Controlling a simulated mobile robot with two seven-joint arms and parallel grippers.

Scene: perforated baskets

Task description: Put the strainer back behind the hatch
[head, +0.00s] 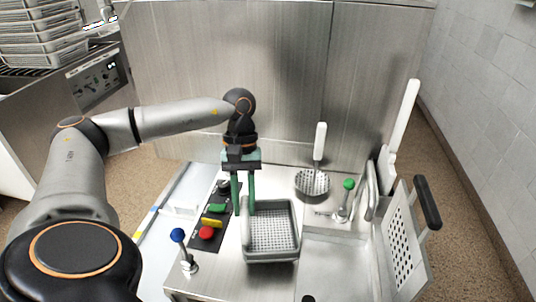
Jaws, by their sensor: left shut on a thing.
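The strainer (285,255) appears to be the grey rectangular basket with a perforated floor, on the steel counter at the centre. My left gripper (243,212) comes down from above with its green fingers at the basket's left wall and is shut on it. The fingertips are partly hidden at the rim. The hatch seems to be the perforated steel panel (402,240) with a black handle (427,202), standing tilted at the right. The space behind it is mostly hidden. My right gripper is not in view.
A round skimmer (312,183) with a white handle lies behind the basket. A green-knobbed lever (348,185) stands right of it, a blue-knobbed lever (178,236) at front left. A control panel (212,225) with coloured buttons lies left of the basket. A steel wall (290,80) closes the back.

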